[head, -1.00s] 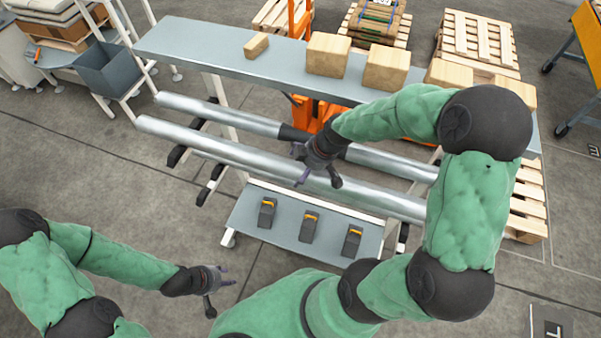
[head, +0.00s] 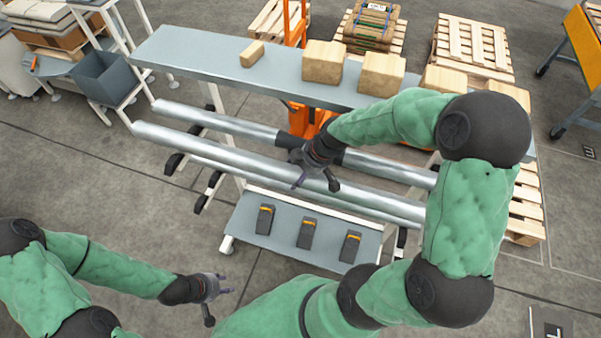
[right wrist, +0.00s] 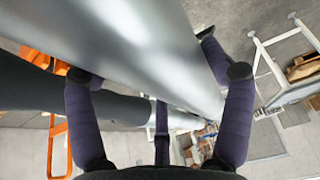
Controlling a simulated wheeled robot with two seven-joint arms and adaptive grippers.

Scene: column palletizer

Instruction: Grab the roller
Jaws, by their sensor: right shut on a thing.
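Two long shiny metal rollers lie side by side on a white-legged rack in the head view, the front roller (head: 230,160) and the rear roller (head: 220,121). My right gripper (head: 316,180) is over the middle of the front roller and shut on it. In the right wrist view the front roller (right wrist: 130,40) runs diagonally between the purple fingers (right wrist: 160,90). The gripper hides a small part of the roller. My left gripper (head: 221,290) is open and empty, low in front of the rack and apart from the rollers.
A grey shelf (head: 215,58) behind the rollers carries several wooden blocks (head: 322,62). A lower grey shelf (head: 285,232) holds three dark pieces with yellow marks. Pallets (head: 478,45) and an orange lift (head: 296,25) stand behind.

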